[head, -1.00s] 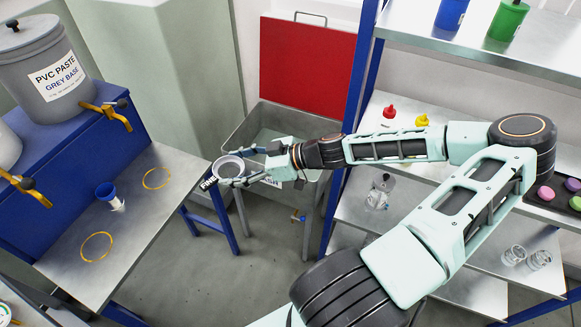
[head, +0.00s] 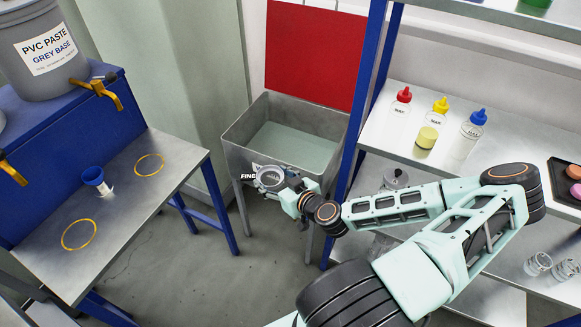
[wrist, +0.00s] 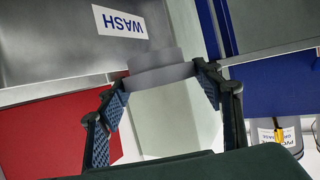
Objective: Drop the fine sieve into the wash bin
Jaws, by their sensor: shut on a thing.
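The fine sieve (head: 269,179) is a small grey ring with a tag reading FINE. My gripper (head: 278,184) is shut on it and holds it in the air by the front wall of the wash bin. In the wrist view the sieve (wrist: 160,76) shows edge-on as a grey band between the two fingers of my gripper (wrist: 162,92). The wash bin (head: 246,126) is an open grey metal tub with pale water inside and a red panel (head: 312,50) upright behind it. Its WASH label (wrist: 120,21) shows upside down in the wrist view.
A blue shelf post (head: 362,110) stands close right of the bin. Shelves at right hold bottles (head: 470,135) and glass jars (head: 538,264).

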